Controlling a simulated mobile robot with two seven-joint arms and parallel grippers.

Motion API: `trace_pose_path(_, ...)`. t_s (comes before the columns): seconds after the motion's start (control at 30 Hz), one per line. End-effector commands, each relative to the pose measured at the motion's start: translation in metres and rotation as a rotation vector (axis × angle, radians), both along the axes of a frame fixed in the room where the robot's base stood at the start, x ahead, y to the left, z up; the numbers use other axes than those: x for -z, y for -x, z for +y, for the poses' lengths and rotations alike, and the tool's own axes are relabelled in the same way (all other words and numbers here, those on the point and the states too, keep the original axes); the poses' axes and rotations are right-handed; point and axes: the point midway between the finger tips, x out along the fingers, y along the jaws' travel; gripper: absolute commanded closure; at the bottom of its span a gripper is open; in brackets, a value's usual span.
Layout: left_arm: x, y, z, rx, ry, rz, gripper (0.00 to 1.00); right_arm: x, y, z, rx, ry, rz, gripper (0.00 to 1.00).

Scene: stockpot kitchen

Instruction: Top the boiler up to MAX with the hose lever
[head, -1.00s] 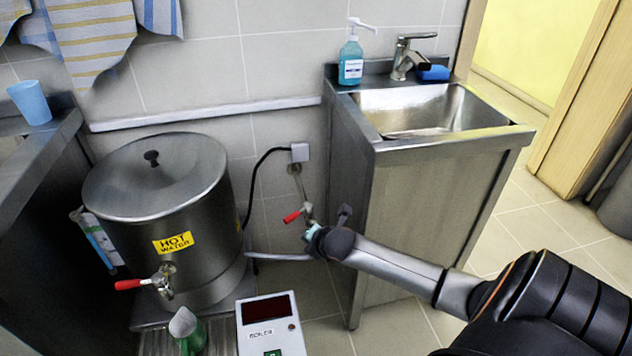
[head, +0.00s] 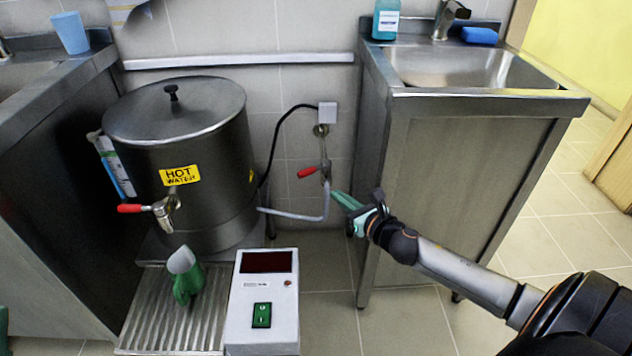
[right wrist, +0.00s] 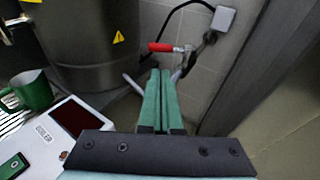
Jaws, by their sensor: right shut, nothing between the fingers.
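The steel boiler (head: 180,130) has its lid on and a HOT WATER label. A strip gauge (head: 116,165) is on its left side; its level is too small to read. The hose valve's red lever (head: 308,172) is on the wall right of the boiler and points left; it also shows in the right wrist view (right wrist: 160,47). A grey hose (head: 300,216) runs from the valve to the boiler. My right gripper (head: 338,196) is shut and empty, its tips just below and right of the lever, apart from it. A green sliver (head: 3,325) at the left edge may be my left gripper.
A red-handled tap (head: 150,207) sticks out at the boiler's front. The sink cabinet (head: 460,170) stands close on the right.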

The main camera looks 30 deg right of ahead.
Motion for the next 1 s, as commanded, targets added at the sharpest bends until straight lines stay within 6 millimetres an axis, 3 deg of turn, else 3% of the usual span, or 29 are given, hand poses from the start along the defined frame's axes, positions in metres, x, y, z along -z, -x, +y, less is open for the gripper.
trace_pose_path(0.6,0.034,-0.001,-0.003,0.002,-0.016,0.012,1.0,0.019,-0.086,-0.003,0.003,-0.003,-0.002,1.0)
trace_pose_path(1.0,0.047,-0.002,-0.006,-0.004,-0.028,0.02,1.0,0.024,-0.116,-0.003,0.003,-0.003,0.001,1.0)
